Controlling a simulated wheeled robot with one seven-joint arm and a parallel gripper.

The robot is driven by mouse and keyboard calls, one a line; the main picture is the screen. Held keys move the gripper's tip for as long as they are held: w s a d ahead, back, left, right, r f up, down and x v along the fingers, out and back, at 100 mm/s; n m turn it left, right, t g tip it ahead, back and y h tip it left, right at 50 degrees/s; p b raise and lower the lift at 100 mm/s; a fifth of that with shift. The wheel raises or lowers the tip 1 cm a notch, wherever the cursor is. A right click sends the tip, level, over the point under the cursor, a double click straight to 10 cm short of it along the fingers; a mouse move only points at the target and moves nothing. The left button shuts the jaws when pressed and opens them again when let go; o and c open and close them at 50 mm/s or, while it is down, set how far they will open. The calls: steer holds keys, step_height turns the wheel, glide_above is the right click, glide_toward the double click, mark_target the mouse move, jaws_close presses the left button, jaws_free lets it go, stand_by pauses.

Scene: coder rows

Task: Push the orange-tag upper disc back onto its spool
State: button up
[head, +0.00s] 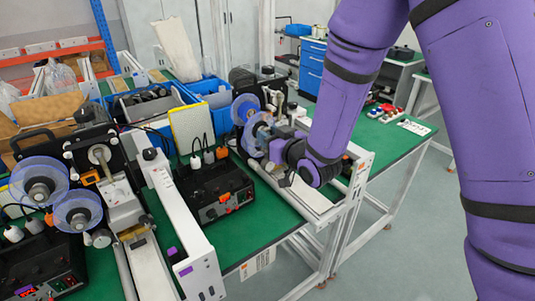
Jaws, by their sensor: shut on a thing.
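At the far coder, a bluish clear upper disc (244,107) shows upright, with a second clear disc (256,128) just below and right of it, overlapping it in view. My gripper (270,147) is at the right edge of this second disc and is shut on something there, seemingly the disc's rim. The fingertips are small and partly hidden by my wrist. I cannot tell how far either disc stands off its spool. An orange piece (225,197) shows on the black control box in front; I cannot make out which part is the tag.
A nearer coder at left carries two clear discs (38,182), (77,211). A white rail (177,215) with a purple tag stands between the coders. Blue bins (212,88) are behind. Green bench (265,225) is bare in front.

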mark_target(263, 122)
steer(key=shift+w+d+r+t, duration=0.1)
steer(key=shift+d+r+t, duration=0.3)
steer(key=shift+r, duration=0.55)
steer(key=shift+x, duration=2.3)
steer(key=shift+w+a, duration=0.2)
steer(key=shift+w, duration=0.3)
steer(key=o, duration=1.1)
steer(key=shift+s, duration=0.1)
